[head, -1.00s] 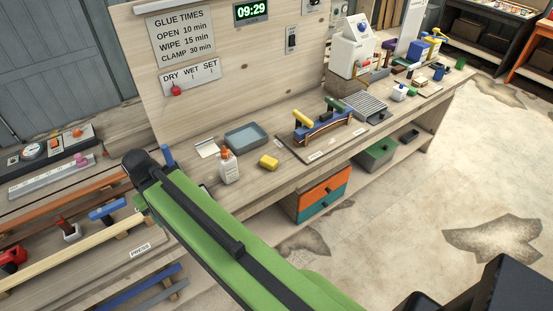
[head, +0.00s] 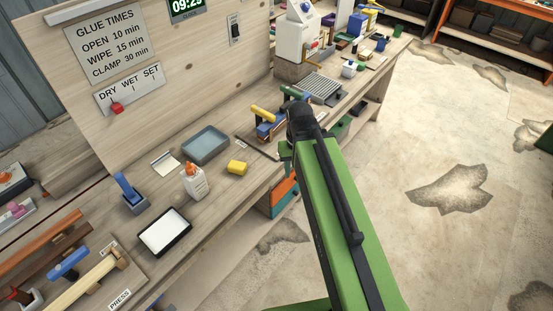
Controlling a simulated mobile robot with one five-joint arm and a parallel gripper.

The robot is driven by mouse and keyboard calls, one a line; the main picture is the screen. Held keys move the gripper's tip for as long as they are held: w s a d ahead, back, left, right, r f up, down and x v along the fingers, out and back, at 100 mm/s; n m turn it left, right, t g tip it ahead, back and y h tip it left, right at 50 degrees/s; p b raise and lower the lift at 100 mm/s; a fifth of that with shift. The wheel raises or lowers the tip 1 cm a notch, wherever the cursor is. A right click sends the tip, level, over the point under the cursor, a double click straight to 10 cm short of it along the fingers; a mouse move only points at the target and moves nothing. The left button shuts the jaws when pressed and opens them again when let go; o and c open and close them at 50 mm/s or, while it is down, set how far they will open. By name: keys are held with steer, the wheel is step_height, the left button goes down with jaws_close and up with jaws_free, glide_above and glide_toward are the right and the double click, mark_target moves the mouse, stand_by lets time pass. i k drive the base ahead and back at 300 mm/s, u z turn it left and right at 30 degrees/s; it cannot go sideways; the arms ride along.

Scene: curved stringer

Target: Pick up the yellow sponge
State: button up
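The yellow sponge (head: 237,167) lies on the wooden bench (head: 215,217), right of the white glue bottle (head: 195,182) and in front of the grey-blue tray (head: 205,144). Nothing touches the sponge. My green arm reaches in from the lower right, and its black end is to the right of the sponge. My gripper (head: 286,151) shows only as a small green part beside the arm's end, apart from the sponge. Its fingers are mostly hidden, so I cannot tell whether it is open or shut.
A white-topped black tray (head: 165,232) and a blue-handled tool (head: 130,190) stand left of the bottle. A clamped curved piece (head: 268,127) is just behind my arm's end. A white machine (head: 297,37) stands farther back. Bare bench lies in front of the sponge.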

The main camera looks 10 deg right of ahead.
mark_target(236, 167)
steer(key=z, duration=0.2)
steer(key=k, duration=0.65)
steer(key=u, duration=0.65)
steer(key=i, duration=1)
steer(key=z, duration=0.05)
steer(key=k, duration=0.5)
steer(key=u, duration=2.15)
steer(key=i, duration=0.3)
steer(key=z, duration=0.55)
